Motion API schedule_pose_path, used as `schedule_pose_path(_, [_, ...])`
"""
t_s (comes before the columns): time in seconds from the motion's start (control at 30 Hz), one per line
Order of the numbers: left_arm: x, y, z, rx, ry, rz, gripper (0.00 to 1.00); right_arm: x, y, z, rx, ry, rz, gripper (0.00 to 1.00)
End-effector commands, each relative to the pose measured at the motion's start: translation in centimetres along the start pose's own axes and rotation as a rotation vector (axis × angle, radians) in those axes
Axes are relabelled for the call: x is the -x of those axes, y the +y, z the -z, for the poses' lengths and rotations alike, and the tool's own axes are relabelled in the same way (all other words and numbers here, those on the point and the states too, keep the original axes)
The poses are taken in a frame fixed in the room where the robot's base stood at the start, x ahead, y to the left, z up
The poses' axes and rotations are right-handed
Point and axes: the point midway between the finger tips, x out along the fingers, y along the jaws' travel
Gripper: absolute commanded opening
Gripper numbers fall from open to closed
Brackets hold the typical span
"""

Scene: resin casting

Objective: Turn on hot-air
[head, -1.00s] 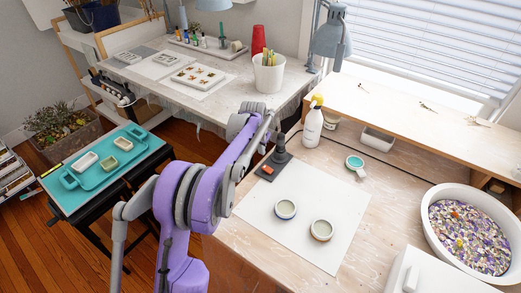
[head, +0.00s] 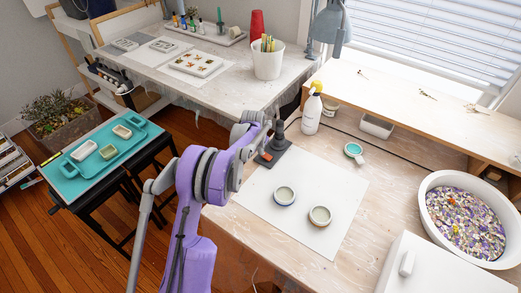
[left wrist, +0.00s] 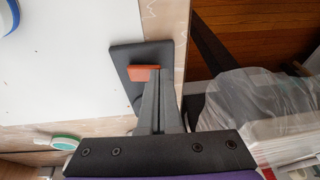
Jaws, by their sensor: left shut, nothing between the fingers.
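The hot-air tool (head: 284,158) stands on the workbench at the back left corner of a white sheet, with a dark base and a dark upright body. Its orange-red switch (head: 264,156) is on the base. In the left wrist view the switch (left wrist: 148,73) lies on the dark base (left wrist: 128,58). My left gripper (left wrist: 156,72) is shut and empty, its fingertips at the switch's edge; I cannot tell whether they touch it. In the head view my purple arm partly hides the gripper beside the tool. My right gripper is not in view.
Two small round cups (head: 285,195) (head: 320,216) stand on the white sheet (head: 300,240). A spray bottle (head: 312,113) is behind the tool. A teal-rimmed tape roll (head: 353,150) lies to its right. A large white bowl of coloured chips (head: 430,220) stands at the right.

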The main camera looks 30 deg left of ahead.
Motion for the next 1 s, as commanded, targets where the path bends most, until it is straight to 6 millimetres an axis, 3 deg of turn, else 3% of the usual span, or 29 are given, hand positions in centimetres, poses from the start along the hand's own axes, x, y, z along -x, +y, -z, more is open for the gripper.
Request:
schedule_pose_path(0.23, [-1.6,-0.9,-0.6,0.045,-0.005,-0.132,0.00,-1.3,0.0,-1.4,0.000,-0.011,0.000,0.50])
schedule_pose_path(1.0, [-0.4,0.9,-0.1,0.036,-0.004,-0.122,0.00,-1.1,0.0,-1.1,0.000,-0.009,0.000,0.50])
